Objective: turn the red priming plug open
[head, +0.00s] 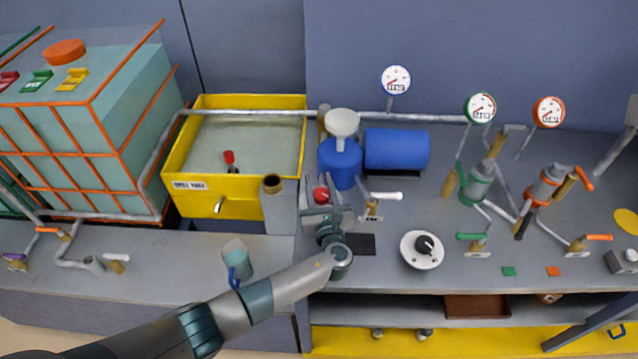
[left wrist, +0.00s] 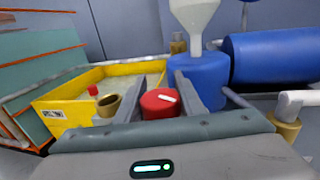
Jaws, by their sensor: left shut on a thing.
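The red priming plug (left wrist: 161,103) is a round red cap with a white mark on its top. It sits in front of the blue pump body (left wrist: 203,78) with the white funnel (left wrist: 193,14) above. My left gripper (left wrist: 162,98) has one finger on each side of the plug and is shut on it. In the head view the plug (head: 321,194) shows just beyond my left gripper (head: 324,205), which hides its lower part. The funnel (head: 341,123) and a blue motor cylinder (head: 396,149) stand behind it. My right gripper is not in view.
A white-handled valve (head: 384,196) is just right of my gripper. A round black knob (head: 424,246) sits further right.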

